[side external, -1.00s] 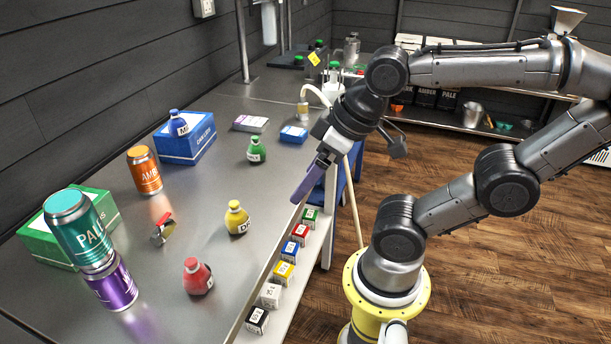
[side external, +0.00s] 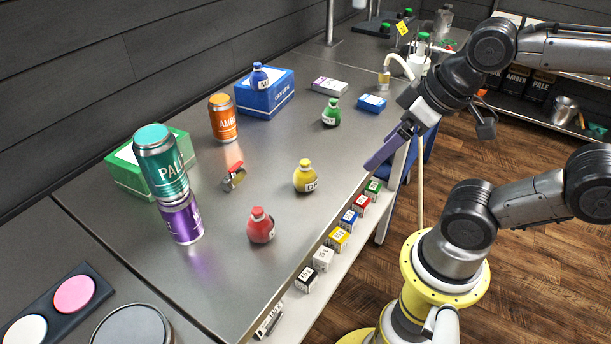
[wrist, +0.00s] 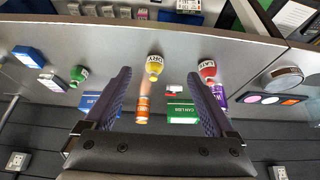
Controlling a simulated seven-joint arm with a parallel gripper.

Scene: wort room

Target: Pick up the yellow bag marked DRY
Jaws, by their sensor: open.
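The yellow bag (side external: 305,177), round with a narrow neck and a dark-lettered label partly turned away, stands on the steel bench near its front edge. In the wrist view the yellow bag (wrist: 155,67) appears beyond and between my two fingertips, with its label readable as DRY. My gripper (side external: 376,158), with purple fingers, is open and empty above the bench's front edge, to the right of the bag and apart from it. Its two spread fingers also show in the wrist view (wrist: 159,76).
A red bag (side external: 261,225), green bag (side external: 331,112) and small red-topped metal item (side external: 234,178) stand around it. A purple can (side external: 181,220) carries a teal can (side external: 160,160). An orange can (side external: 222,117) and a blue bag (side external: 260,76) on a blue box (side external: 265,97) stand behind.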

